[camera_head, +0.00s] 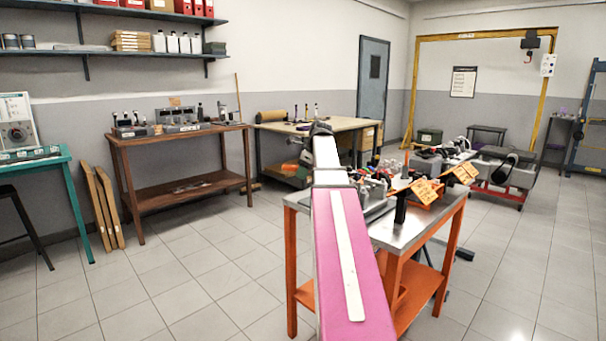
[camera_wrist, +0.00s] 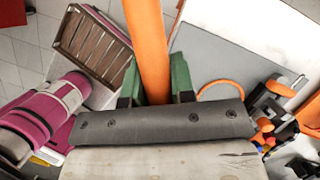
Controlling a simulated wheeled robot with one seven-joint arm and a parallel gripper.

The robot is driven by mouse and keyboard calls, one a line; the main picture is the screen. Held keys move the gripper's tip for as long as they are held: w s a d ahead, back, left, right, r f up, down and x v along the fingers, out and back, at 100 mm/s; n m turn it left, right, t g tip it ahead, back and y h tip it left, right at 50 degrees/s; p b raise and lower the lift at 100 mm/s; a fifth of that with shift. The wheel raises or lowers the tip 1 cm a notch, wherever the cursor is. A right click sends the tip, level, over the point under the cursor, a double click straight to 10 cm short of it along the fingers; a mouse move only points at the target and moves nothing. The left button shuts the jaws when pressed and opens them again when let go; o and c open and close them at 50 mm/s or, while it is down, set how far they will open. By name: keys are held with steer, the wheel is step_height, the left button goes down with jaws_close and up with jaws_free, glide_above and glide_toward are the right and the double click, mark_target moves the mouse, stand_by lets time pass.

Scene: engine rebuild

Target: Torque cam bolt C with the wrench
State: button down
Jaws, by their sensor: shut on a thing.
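My gripper (camera_wrist: 155,85) shows in the wrist view, its two green fingers closed on a long orange bar (camera_wrist: 150,40), which looks like the wrench's handle. The bar runs up out of the picture; its working end is not visible. In the head view my pink arm reaches forward over the left side of the orange bench (camera_head: 415,234), and I cannot make out the gripper or the wrench there. Small engine parts (camera_head: 375,188) stand on the bench just right of my arm. I cannot tell cam bolt C among them.
A grey bench surface (camera_wrist: 235,55) shows beside the fingers, with dark and coloured parts (camera_wrist: 268,132) at the right. A wooden workbench (camera_head: 180,140) and yellow gantry (camera_head: 412,85) stand farther back.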

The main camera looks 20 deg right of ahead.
steer(key=shift+w+d, duration=0.1)
steer(key=shift+w, duration=0.05)
steer(key=shift+w+d+m, duration=0.35)
steer(key=shift+w+m, duration=0.1)
steer(key=shift+m, duration=0.05)
steer(key=shift+w+d, duration=0.15)
steer(key=shift+w+d+m+t+h, duration=0.3)
steer(key=shift+w+d+m, duration=0.2)
steer(key=shift+d+m, duration=0.1)
steer(key=shift+w+d, duration=0.1)
stand_by(0.7)
steer(key=shift+w+d+m, duration=0.4)
steer(key=shift+d+m, duration=0.1)
steer(key=shift+m, duration=0.1)
steer(key=shift+w+d+m+t+h, duration=0.25)
steer(key=shift+w+d+m, duration=0.25)
steer(key=shift+d, duration=0.3)
steer(key=shift+w+d+m+t+h, duration=0.15)
steer(key=shift+w+d+m+h, duration=0.25)
steer(key=shift+d+m, duration=0.3)
stand_by(3.7)
